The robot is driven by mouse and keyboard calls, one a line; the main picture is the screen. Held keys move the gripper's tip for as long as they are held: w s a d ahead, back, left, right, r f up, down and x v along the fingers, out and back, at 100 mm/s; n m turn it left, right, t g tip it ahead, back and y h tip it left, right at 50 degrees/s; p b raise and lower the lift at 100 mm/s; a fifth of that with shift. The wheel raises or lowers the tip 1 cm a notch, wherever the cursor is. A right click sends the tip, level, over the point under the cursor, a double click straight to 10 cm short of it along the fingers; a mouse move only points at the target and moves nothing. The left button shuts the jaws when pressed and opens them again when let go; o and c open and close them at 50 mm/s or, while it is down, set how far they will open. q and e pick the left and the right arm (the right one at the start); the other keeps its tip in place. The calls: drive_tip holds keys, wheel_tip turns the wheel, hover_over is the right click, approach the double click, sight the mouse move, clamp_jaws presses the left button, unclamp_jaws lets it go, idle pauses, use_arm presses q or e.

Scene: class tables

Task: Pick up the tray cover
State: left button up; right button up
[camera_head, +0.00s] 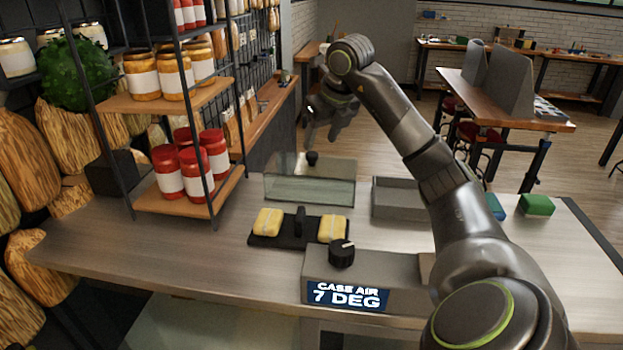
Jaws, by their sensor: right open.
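The tray cover (310,185) is a clear box with a black knob on top, standing on the grey counter behind the black tray. The black tray (278,240) carries two yellow wrapped blocks (267,222) with a dark upright handle between them. My right gripper (320,138) is open and empty, pointing down above and apparently beyond the cover's knob. It looks apart from the cover, though the exact depth gap is hard to tell. My left gripper is not in view.
A grey box with a black dial and a "CASE AIR 7 DEG" display (346,296) stands at the counter's front. An open grey bin (398,198) is right of the cover. A shelf with red jars (192,165) stands left. A green block (536,205) lies right.

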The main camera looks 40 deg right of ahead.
sight(313, 154)
drive_tip(key=shift+w+f, duration=0.15)
drive_tip(key=shift+f, duration=0.15)
drive_tip(key=shift+w+f+p, duration=0.1)
drive_tip(key=shift+f+p, duration=0.05)
drive_tip(key=shift+p, duration=0.25)
drive_tip(key=p+x, duration=0.3)
drive_tip(key=shift+w+f, duration=0.15)
drive_tip(key=shift+w, duration=0.4)
drive_tip(key=shift+w+f, duration=0.15)
drive_tip(key=shift+f, duration=0.45)
clamp_jaws()
